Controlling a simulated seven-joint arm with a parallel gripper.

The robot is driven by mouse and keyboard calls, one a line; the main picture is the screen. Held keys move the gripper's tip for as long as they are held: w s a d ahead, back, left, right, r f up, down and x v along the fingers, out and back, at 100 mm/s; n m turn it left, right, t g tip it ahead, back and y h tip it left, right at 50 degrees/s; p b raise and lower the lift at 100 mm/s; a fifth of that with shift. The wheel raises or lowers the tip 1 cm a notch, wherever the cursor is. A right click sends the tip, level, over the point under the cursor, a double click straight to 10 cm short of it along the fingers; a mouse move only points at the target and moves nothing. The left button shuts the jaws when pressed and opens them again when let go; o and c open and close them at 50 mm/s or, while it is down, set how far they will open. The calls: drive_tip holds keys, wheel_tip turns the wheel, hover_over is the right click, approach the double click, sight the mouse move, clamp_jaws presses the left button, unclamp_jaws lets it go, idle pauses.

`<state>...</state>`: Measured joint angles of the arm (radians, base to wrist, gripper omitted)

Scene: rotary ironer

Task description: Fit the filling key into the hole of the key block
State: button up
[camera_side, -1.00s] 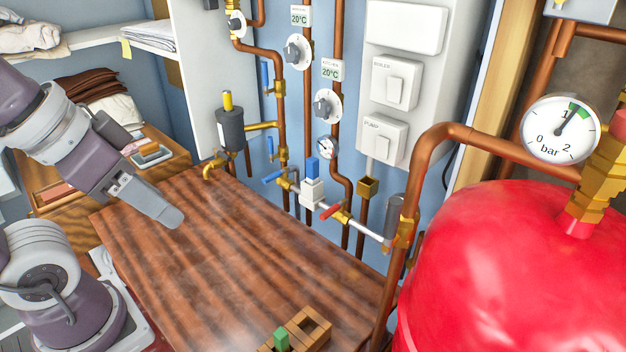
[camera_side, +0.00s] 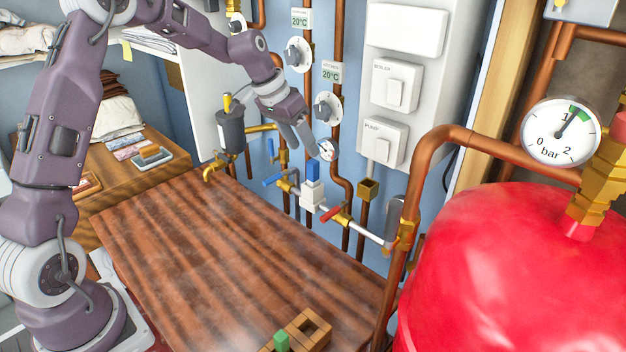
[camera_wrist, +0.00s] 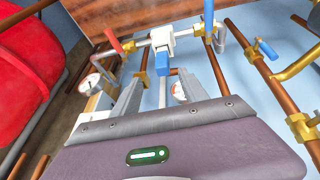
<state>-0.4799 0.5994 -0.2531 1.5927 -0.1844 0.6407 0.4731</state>
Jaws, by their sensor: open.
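A blue upright piece (camera_side: 313,171), which looks like the filling key, stands on the white block (camera_side: 311,195) on the silver pipe. The white block looks like the key block. I cannot tell how deep the blue piece sits, and no hole shows. My gripper (camera_side: 309,152) is just above the blue piece, pointing down. In the wrist view the fingers of my gripper (camera_wrist: 164,86) are apart, with the blue piece (camera_wrist: 162,71) between and beyond their tips and the white block (camera_wrist: 162,39) behind it. Nothing is visibly held.
A red valve lever (camera_side: 328,215) and blue levers (camera_side: 272,179) sit close by on the pipes. A small gauge (camera_side: 327,150) is beside my gripper. A wooden holder (camera_side: 310,327) with a green block (camera_side: 281,341) is on the front of the mostly bare wooden table (camera_side: 220,250). A red tank (camera_side: 500,270) stands right.

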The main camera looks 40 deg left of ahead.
sight(310, 162)
drive_tip(key=x, duration=0.8)
drive_tip(key=shift+w+a+f, duration=0.15)
drive_tip(key=shift+a+f, duration=0.05)
drive_tip(key=shift+a, duration=0.15)
clamp_jaws()
